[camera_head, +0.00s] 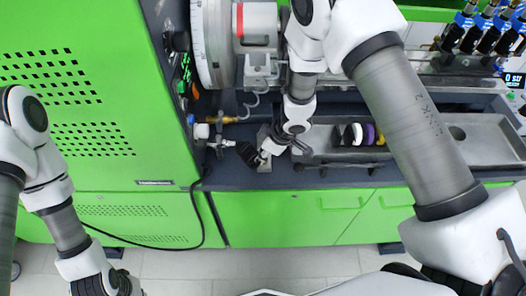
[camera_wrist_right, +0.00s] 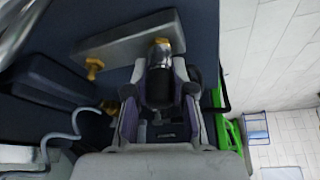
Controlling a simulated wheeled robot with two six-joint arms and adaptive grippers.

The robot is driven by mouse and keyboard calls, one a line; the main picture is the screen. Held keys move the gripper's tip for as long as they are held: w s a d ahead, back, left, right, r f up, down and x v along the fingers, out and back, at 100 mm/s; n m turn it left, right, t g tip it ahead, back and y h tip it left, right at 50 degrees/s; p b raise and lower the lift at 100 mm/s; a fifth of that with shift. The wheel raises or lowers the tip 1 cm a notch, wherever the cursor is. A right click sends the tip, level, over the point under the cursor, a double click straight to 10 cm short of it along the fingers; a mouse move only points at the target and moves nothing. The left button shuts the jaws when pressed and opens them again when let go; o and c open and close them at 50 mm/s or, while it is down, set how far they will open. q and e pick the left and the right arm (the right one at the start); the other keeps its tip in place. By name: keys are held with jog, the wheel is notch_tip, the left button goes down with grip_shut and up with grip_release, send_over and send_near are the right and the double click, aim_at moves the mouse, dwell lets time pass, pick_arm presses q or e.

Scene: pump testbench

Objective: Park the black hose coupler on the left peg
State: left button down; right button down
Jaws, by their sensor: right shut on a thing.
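The black hose coupler (camera_wrist_right: 160,85), with a silver collar at its end, sits between the fingers of my right gripper (camera_wrist_right: 160,110), which is shut on it. In the head view my right gripper (camera_head: 250,153) is low over the bench near the cabinet, and it hides most of the coupler there. A grey metal block (camera_wrist_right: 125,42) lies just beyond the coupler in the wrist view. A brass peg-like piece (camera_wrist_right: 93,66) stands at its left end; another brass tip shows at the collar. Whether the collar touches it, I cannot tell. My left gripper (camera_head: 118,284) is partly cut off at bottom left.
A green perforated cabinet (camera_head: 90,90) stands at left. A valve with brass fittings (camera_head: 220,140) is close left of my right gripper. A metal tray (camera_head: 480,140) with purple and yellow rings (camera_head: 370,134) is at right. A black cable hangs over the front edge.

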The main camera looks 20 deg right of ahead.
dwell(0.3)
jog(key=c, duration=0.9)
grip_release()
jog(key=shift+o, duration=0.3)
jog(key=o, duration=0.3)
notch_tip(320, 180, up, 8)
jog(key=p, duration=0.8)
jog(key=shift+f, duration=0.2)
jog(key=shift+f, duration=0.15)
